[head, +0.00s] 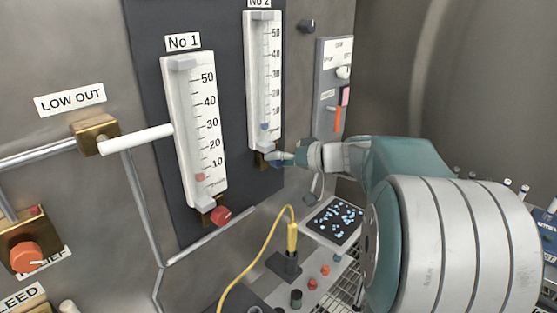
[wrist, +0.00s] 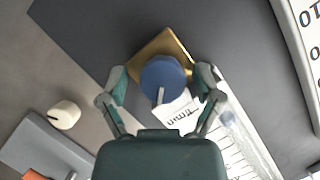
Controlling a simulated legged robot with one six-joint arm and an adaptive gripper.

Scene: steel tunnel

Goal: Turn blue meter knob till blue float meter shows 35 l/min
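The blue float meter is the tube labelled No 2 (head: 264,80) on the dark panel. Its blue float (head: 264,127) sits low, below the 10 mark. The blue knob (wrist: 163,78) on a brass block shows in the wrist view, with a pale pointer line toward the bottom of the picture. My gripper (wrist: 162,77) is open, one finger on each side of the knob, with a visible gap on the left and a narrower one on the right. In the head view my gripper (head: 274,159) is at the foot of the No 2 meter and mostly hides the knob.
The No 1 meter (head: 197,135) with a red float and red knob (head: 221,215) stands to the left. A switch box (head: 333,85) is to the right. Below are a yellow cable (head: 255,240) and a tray (head: 334,220) of small blue pieces.

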